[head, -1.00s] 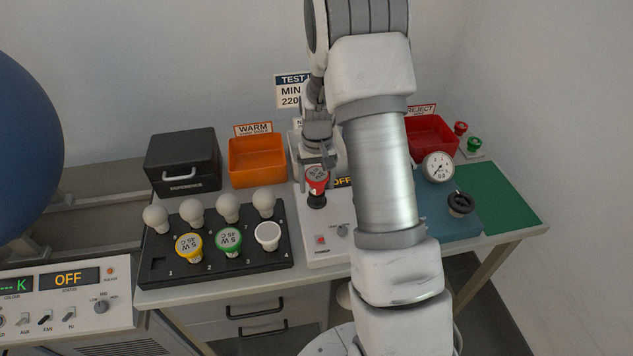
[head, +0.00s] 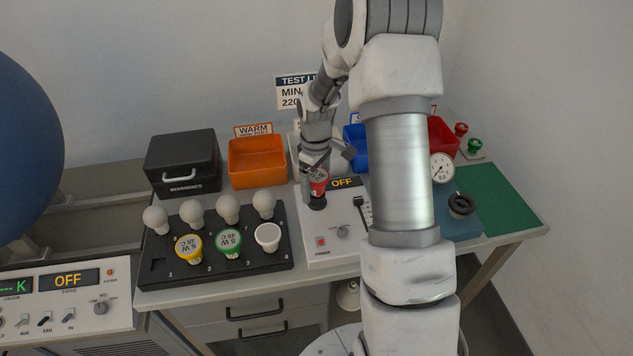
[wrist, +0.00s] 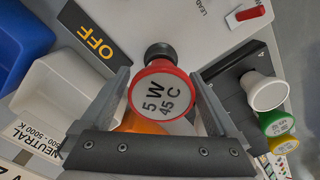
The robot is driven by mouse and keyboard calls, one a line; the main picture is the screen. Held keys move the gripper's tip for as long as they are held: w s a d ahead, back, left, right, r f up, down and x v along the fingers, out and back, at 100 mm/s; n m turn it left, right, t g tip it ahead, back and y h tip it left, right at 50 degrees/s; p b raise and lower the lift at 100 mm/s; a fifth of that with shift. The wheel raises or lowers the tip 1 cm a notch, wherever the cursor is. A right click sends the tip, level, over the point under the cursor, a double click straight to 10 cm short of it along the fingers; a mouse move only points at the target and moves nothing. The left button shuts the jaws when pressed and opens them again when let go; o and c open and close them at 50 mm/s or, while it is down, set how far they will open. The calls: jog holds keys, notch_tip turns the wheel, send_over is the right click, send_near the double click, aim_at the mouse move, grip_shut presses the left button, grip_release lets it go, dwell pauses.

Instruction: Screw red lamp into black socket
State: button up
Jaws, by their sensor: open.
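The red lamp (head: 319,180) stands upright at the black socket (head: 317,202) on the white test panel. In the wrist view the red lamp (wrist: 161,96) shows its face marked "5 W 45 C", with part of the black socket (wrist: 158,50) behind it. How deep the lamp sits in the socket cannot be told. My gripper (head: 324,172) is open, and in the wrist view its fingers (wrist: 162,95) stand on either side of the lamp, with a gap visible at least on the left.
A black tray (head: 160,278) holds yellow, green and white lamps and several pale bulbs to the left. Behind are the black reference case (head: 182,165), orange bin (head: 257,160) and blue bin (head: 356,150). The panel display (head: 342,183) reads OFF. A gauge (head: 441,167) stands at right.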

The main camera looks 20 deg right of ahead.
jog(key=n+p, duration=0.1)
jog(key=n, duration=0.2)
jog(key=n+p, duration=0.1)
jog(key=n, duration=0.3)
jog(key=shift+s+a+r, duration=0.1)
jog(key=shift+a+r, duration=0.05)
jog(key=shift+r, duration=0.05)
jog(key=n+p, duration=0.2)
jog(key=n, duration=0.2)
jog(key=shift+a+n+p, duration=0.1)
jog(key=shift+n+p, duration=0.2)
jog(key=shift+p, duration=0.05)
jog(key=shift+f+n+p, duration=0.2)
jog(key=shift+n+p, duration=0.1)
jog(key=shift+n, duration=0.7)
